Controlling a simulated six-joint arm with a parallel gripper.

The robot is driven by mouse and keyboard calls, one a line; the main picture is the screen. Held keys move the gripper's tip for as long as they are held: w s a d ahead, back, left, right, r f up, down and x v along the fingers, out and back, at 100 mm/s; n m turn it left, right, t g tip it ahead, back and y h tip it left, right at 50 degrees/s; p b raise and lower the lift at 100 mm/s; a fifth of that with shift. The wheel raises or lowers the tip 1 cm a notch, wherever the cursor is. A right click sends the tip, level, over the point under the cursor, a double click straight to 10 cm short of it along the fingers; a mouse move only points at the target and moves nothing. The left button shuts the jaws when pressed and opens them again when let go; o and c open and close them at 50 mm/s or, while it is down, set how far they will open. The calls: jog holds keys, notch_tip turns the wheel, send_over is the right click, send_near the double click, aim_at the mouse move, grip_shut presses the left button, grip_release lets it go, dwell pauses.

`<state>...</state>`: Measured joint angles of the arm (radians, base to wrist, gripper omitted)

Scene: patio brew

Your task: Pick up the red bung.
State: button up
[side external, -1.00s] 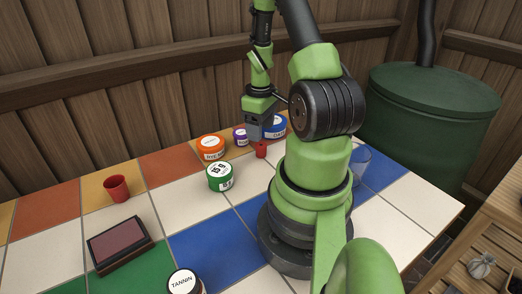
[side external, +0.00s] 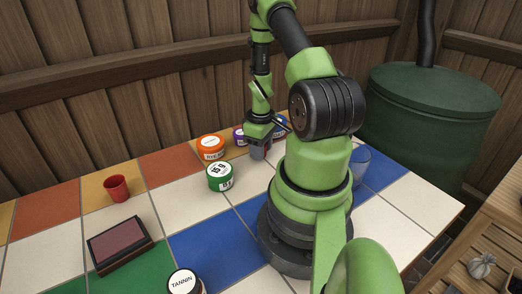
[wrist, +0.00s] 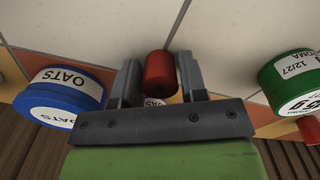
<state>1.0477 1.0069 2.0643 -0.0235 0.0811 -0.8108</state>
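The red bung (wrist: 160,72) stands between the two fingers of my gripper (wrist: 160,80) in the wrist view. The right finger is very close to it, and a narrow gap shows on the left; I cannot tell whether either finger touches. The fingers look open around it. In the side view my gripper (side external: 260,151) is low over the back of the tiled table, and its fingers mostly hide the bung.
A green-lidded jar (side external: 219,176), an orange jar (side external: 211,147), a purple jar (side external: 239,135) and a blue jar (wrist: 62,97) labelled OATS stand close by. A red cup (side external: 117,188), a dark-framed pad (side external: 119,243) and a TANNIN jar (side external: 185,282) are farther away.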

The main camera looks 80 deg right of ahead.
jog(key=c, duration=0.5)
